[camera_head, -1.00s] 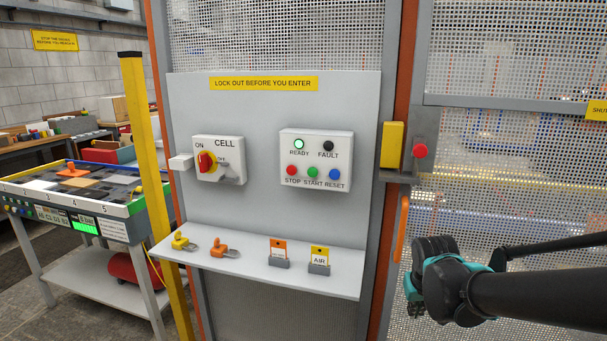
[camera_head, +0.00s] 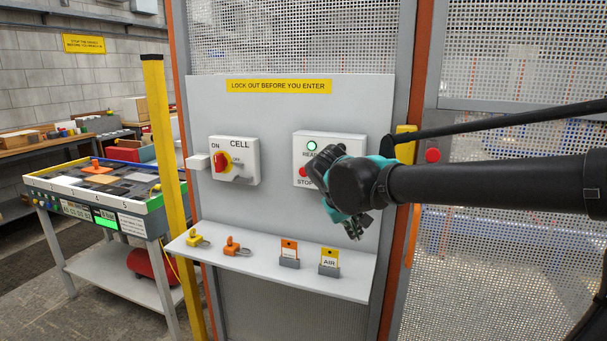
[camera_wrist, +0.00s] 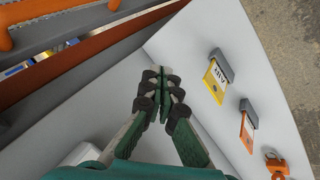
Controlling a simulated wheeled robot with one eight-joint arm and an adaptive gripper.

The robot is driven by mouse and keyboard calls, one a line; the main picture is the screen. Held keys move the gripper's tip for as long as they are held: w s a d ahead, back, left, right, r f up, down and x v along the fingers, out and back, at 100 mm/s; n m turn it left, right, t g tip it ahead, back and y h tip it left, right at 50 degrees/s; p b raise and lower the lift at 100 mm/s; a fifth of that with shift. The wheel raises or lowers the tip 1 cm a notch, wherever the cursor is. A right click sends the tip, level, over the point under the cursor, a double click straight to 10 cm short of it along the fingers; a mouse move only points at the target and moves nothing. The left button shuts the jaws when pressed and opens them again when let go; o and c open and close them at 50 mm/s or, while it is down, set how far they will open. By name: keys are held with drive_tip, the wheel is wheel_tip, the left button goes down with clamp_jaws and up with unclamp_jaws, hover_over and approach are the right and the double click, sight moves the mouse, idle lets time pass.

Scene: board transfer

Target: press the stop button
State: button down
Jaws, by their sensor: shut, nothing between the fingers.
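The red stop button (camera_head: 303,171) is at the lower left of the white button box (camera_head: 300,147) on the grey panel. The box's READY lamp (camera_head: 312,146) shows green. My gripper (camera_head: 354,230) is in front of the panel, below and right of the stop button, and points downward. My gripper and forearm hide the right part of the box, with the fault lamp and the start and reset buttons. In the wrist view the gripper's fingers (camera_wrist: 162,100) are together and empty, above the panel. The stop button cannot be made out in the wrist view.
Left of the box is the CELL switch (camera_head: 233,161) with a red handle. A shelf (camera_head: 270,262) below holds padlocks and two tags (camera_head: 329,257). A yellow post (camera_head: 163,180) and a tray table (camera_head: 100,200) stand left.

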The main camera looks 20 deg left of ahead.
sight(304, 172)
drive_tip(key=s+a+r+n+t, duration=0.1)
drive_tip(key=s+a+r, duration=0.2)
drive_tip(key=a+r, duration=0.4)
drive_tip(key=s+a+r+n+t, duration=0.1)
drive_tip(key=s+a+r+t, duration=0.1)
drive_tip(key=a+r, duration=0.4)
drive_tip(key=s+a, duration=0.1)
drive_tip(key=a, duration=0.3)
drive_tip(key=shift+s+r+n, duration=0.15)
drive_tip(key=shift+r+n, duration=0.15)
drive_tip(key=shift+r, duration=0.05)
drive_tip(key=shift+w+d, duration=0.2)
drive_tip(key=shift+w, duration=2.05)
drive_tip(key=shift+w+d, duration=0.2)
drive_tip(key=shift+w, duration=2)
drive_tip(key=shift+w, duration=0.15)
drive_tip(key=shift+w, duration=0.25)
